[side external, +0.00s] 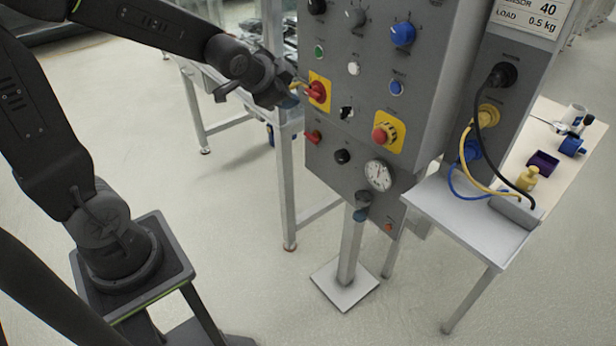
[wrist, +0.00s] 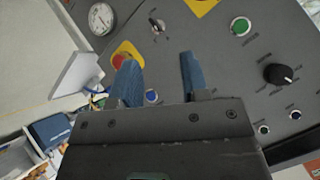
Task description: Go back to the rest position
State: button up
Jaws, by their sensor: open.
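My gripper (side external: 290,98) is in front of the left edge of a grey control panel (side external: 372,50) in the side external view. It is beside a red rotary switch (side external: 317,92) on a yellow plate; I cannot tell if they touch. In the wrist view my gripper (wrist: 160,72) has two blue fingers, spread apart, with nothing held between them. The panel face (wrist: 205,50) lies beyond the fingers.
The panel carries a red mushroom button (side external: 384,135), a gauge (side external: 378,175), a blue knob (side external: 402,34) and several smaller controls. Cables hang at a side shelf (side external: 465,215) on the right. A metal-framed table (side external: 225,123) stands behind my arm. Open floor lies between my base and the panel.

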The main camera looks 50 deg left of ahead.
jog(key=s+d+r+n+g+h, duration=0.1)
jog(key=s+d, duration=0.3)
jog(key=s, duration=0.5)
jog(key=s+d+r+n+g+h, duration=0.1)
jog(key=s+d+n, duration=0.3)
jog(key=s, duration=0.6)
jog(key=shift+s+d+r+g+h, duration=0.3)
jog(key=shift+d+r+g, duration=0.25)
jog(key=shift+d+g, duration=0.3)
jog(key=shift+w, duration=0.1)
